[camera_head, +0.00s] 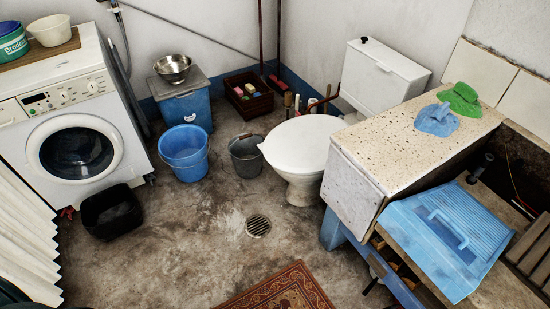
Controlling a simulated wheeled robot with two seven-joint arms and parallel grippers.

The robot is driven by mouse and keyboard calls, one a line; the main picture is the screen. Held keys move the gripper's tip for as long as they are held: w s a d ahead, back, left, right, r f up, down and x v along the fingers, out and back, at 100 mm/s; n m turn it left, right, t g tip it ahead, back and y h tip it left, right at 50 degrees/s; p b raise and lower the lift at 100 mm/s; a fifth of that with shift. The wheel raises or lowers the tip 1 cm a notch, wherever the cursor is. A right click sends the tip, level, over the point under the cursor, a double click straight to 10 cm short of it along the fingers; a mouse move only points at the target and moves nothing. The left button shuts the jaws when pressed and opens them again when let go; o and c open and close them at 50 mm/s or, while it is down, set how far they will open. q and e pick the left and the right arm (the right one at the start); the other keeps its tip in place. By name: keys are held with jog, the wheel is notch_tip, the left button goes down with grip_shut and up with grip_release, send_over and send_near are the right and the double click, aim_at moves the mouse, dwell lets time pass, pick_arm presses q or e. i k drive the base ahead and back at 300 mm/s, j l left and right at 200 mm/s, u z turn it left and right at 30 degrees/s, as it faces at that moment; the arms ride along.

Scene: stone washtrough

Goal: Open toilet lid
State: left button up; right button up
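A white toilet (304,180) stands near the back wall, right of the middle. Its white lid (302,143) is down and covers the bowl. The white cistern (383,78) is behind it, to the right, with a dark knob on top. The lid's right edge is close to the stone-topped counter, and part of the toilet's right side is hidden there. Neither of my grippers shows in this view.
A speckled counter (400,150) with green and blue cloths stands right of the toilet. A grey bucket (246,157) and a blue bucket (184,152) stand left of it. A patterned rug (280,292) lies in front. The floor around the drain (258,226) is clear.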

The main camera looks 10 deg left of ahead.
aim_at(300, 146)
jog(key=i+j, duration=0.15)
jog(key=j, duration=0.15)
jog(key=i+j+z, duration=0.15)
jog(key=j, duration=0.2)
jog(key=i+j, duration=0.2)
jog(key=j, duration=0.15)
jog(key=i+j+z, duration=0.1)
jog(key=j, duration=0.2)
